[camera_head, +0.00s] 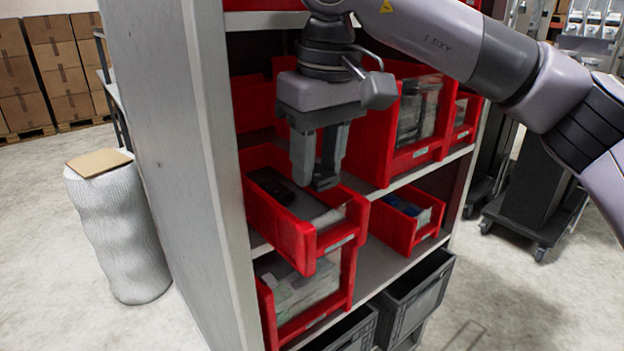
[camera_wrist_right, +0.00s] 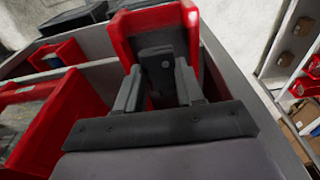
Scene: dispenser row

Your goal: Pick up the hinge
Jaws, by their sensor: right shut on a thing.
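My right gripper (camera_head: 320,165) points down over the open red bin (camera_head: 297,238) on the middle shelf. In the right wrist view the gripper (camera_wrist_right: 160,92) is shut on a dark grey plate-like piece with a round hole, which I take to be the hinge (camera_wrist_right: 156,62). The hinge's lower part seems to be just under the fingertips in the head view; the fingers hide much of it. A dark piece (camera_head: 271,184) and a paler grey piece (camera_head: 328,219) lie in the bin. My left gripper is not in view.
Another red bin (camera_head: 405,228) stands to the right on the same shelf, and larger red bins (camera_head: 397,160) stand above. The shelf's grey side panel (camera_head: 170,150) is close on the left. Grey crates (camera_head: 418,298) sit below.

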